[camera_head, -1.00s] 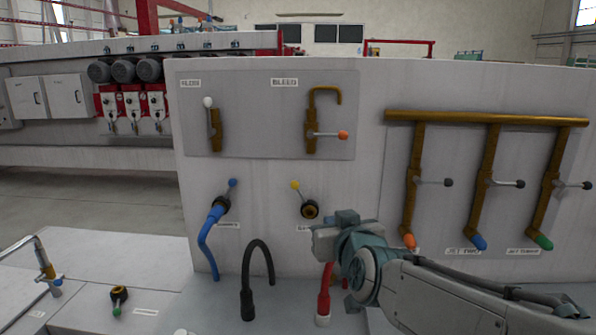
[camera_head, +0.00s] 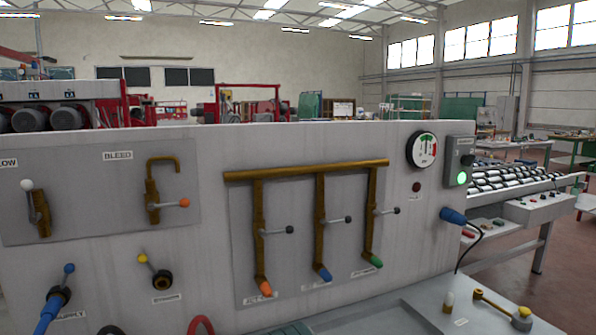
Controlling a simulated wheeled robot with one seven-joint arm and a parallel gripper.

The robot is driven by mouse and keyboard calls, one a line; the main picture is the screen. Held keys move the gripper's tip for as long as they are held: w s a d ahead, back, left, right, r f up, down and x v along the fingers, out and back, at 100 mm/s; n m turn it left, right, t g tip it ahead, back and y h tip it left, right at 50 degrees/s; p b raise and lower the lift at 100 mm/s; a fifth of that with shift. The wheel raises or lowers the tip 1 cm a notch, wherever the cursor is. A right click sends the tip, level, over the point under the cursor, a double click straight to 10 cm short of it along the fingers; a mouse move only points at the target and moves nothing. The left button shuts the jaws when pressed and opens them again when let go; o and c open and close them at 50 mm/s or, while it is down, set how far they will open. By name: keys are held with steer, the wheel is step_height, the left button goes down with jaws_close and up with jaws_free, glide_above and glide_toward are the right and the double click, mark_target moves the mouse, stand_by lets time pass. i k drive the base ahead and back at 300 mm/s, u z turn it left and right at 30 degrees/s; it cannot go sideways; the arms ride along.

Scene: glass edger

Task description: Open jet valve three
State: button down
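Three brass jet pipes hang from one brass header (camera_head: 305,170) on the grey panel. Jet valve three (camera_head: 371,225) appears to be the rightmost, with a green tip (camera_head: 376,262). The middle jet valve (camera_head: 320,225) has a blue tip and the left one (camera_head: 259,230) an orange tip. Their levers also point right. The labels under the middle and right pipes are too small to read.
A bleed valve (camera_head: 153,200) with an orange knob is on the left. A gauge (camera_head: 423,150) and a control box with a green light (camera_head: 461,165) are on the right. A blue connector (camera_head: 453,216) with a black cable sticks out near the panel's right edge. Space before the jet pipes looks clear.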

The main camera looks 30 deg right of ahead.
mark_target(396, 210)
steer(key=u, duration=0.05)
steer(key=k, duration=0.9)
steer(key=u, duration=0.8)
steer(key=i, duration=0.6)
steer(key=z, duration=1.9)
steer(key=i, duration=0.5)
steer(key=u, duration=0.1)
steer(key=k, duration=0.15)
